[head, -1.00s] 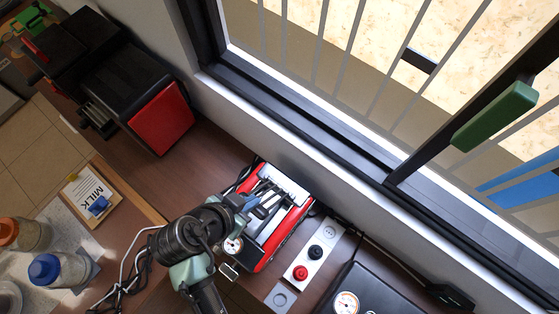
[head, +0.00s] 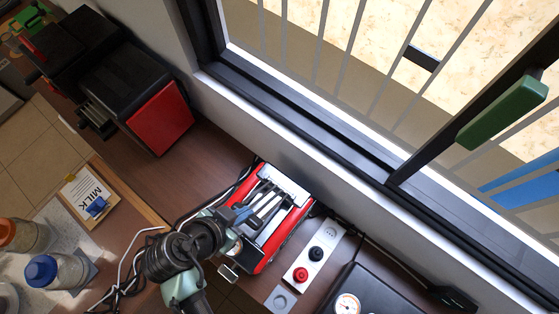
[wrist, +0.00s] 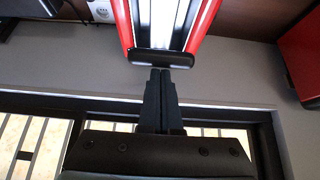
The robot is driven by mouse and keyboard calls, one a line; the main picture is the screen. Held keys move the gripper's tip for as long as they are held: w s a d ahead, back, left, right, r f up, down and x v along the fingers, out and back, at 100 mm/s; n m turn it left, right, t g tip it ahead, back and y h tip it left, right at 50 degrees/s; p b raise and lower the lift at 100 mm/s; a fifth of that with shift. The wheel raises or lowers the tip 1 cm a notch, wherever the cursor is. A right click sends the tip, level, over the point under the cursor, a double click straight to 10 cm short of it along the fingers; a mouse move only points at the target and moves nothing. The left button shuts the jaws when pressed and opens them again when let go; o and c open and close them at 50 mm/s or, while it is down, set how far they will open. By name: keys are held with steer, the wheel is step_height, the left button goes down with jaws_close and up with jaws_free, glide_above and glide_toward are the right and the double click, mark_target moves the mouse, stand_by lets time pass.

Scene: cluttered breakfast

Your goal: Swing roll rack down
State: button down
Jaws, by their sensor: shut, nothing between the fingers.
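The red toaster (head: 297,213) with a silver top stands on the counter below the window. Several grey and dark bars, which seem to be the roll rack (head: 266,201), lie over its top; whether they are raised or flat is hard to tell. In the wrist view, the toaster's red side (wrist: 207,22) and a dark crossbar (wrist: 160,58) at its end show. My gripper (wrist: 162,72) is shut and empty, its tips just by this crossbar; contact cannot be told. In the head view, my wrist hides the toaster's lower left part and the fingertips are not clear.
A white panel with a red knob (head: 300,274) and a black knob (head: 316,253) lies right of the toaster. A black appliance (head: 372,296) with a dial is beyond it. A black and red machine (head: 160,117) stands upper left.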

steer(key=shift+s+a+f+b, duration=0.3)
steer(key=shift+s+a+f, duration=0.15)
steer(key=shift+f, duration=0.25)
steer(key=shift+s+a+f+b, duration=0.25)
steer(key=shift+s+f+b, duration=0.2)
steer(key=shift+f, duration=0.25)
steer(key=shift+s+a+f+b, duration=0.2)
steer(key=shift+s+f+b, duration=0.1)
steer(key=shift+f+b, duration=0.3)
steer(key=shift+f, duration=0.1)
steer(key=shift+s+a+f+b, duration=0.2)
steer(key=shift+f+b, duration=0.3)
steer(key=shift+f, duration=0.3)
steer(key=shift+s+a+f+b, duration=0.1)
steer(key=shift+s+f+b, duration=0.1)
steer(key=shift+f+b, duration=0.45)
steer(key=shift+f, duration=0.15)
